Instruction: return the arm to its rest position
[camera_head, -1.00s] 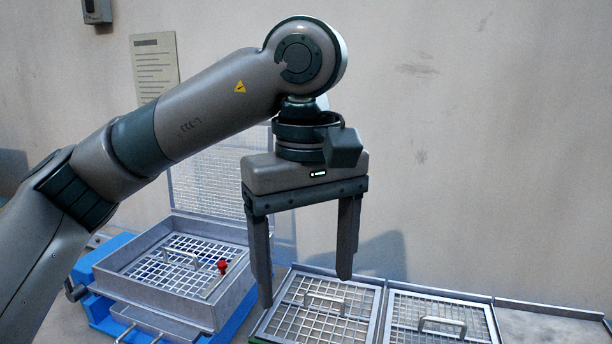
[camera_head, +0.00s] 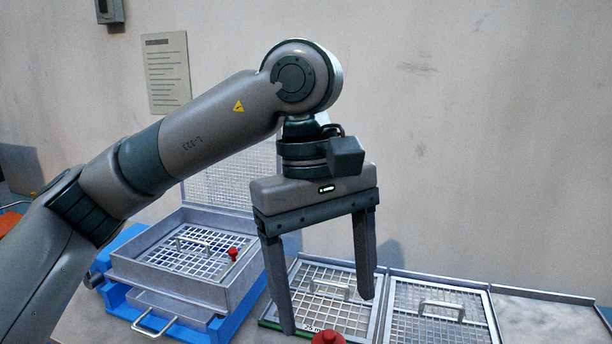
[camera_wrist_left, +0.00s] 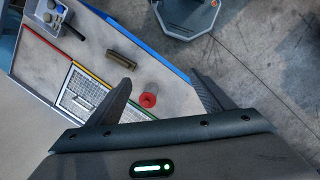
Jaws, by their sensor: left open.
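My left arm comes in from the left in the head view, bent at the elbow, with its left gripper (camera_head: 328,313) pointing down. The two fingers are wide apart with nothing between them. In the head view they hang in front of the sieve frames, apart from them as far as I can see. In the left wrist view the open fingers (camera_wrist_left: 163,85) show a red round thing (camera_wrist_left: 148,100) on the table beyond them. My right gripper is not in view.
A sieve box (camera_head: 190,285) with a red knob (camera_head: 233,252) sits on a blue base (camera_head: 225,325). Mesh frames with handles (camera_head: 440,308) stand to the right. The red thing (camera_head: 328,338) is cut by the bottom edge.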

